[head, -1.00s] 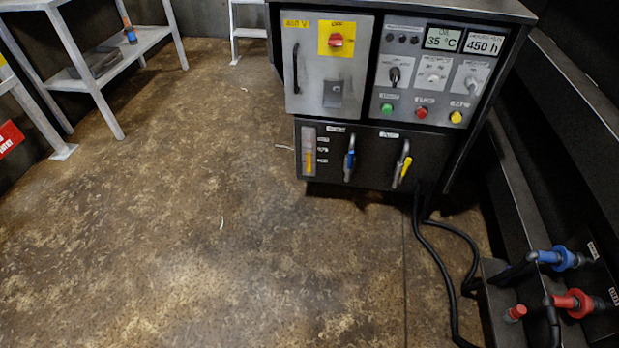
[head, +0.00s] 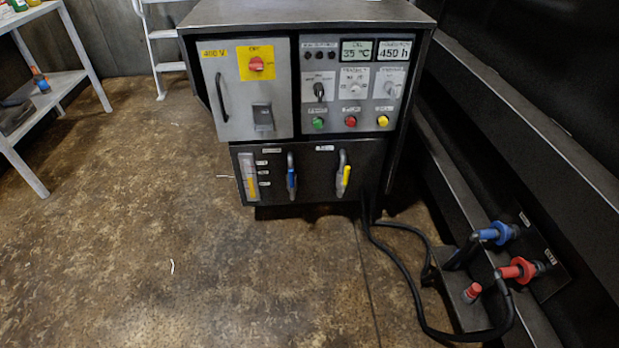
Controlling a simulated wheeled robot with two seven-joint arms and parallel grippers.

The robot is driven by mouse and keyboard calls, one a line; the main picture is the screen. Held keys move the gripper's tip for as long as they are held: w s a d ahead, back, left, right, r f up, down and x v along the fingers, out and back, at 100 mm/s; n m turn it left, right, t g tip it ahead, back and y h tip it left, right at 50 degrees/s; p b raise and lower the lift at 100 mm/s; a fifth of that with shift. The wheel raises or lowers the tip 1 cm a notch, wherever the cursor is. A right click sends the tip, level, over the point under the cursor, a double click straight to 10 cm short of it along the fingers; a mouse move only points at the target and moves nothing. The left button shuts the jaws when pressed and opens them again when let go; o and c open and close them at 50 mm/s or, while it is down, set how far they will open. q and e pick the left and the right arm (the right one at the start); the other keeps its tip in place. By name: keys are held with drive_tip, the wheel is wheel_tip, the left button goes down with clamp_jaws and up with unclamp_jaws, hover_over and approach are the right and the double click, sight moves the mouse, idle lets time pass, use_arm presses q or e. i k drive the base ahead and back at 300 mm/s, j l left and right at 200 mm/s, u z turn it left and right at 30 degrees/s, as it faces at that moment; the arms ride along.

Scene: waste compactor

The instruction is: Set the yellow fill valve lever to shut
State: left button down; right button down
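The yellow fill valve lever (head: 345,176) is on the lower dark front panel of the control cabinet, at its right side. Its yellow grip stands close to upright beside a grey curved pipe or handle. A similar blue lever (head: 291,179) hangs near vertical to its left. The small labels above both levers are too blurred to read. Neither of my grippers is in the head view.
The cabinet (head: 320,20) carries a red switch, displays and several buttons. Black hoses (head: 400,275) run over the floor to blue (head: 497,232) and red (head: 520,270) couplings at right. A shelf (head: 45,95) stands at left.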

sight(347, 169)
drive_tip(key=i+j+z, duration=0.45)
drive_tip(key=i+j, duration=0.2)
drive_tip(key=i+j+z, duration=0.2)
drive_tip(key=i+j, duration=0.25)
drive_tip(key=i+j+z, duration=0.2)
drive_tip(key=j, duration=0.25)
drive_tip(key=i+j+z, duration=0.2)
drive_tip(key=i+j, duration=0.15)
drive_tip(key=j, duration=0.2)
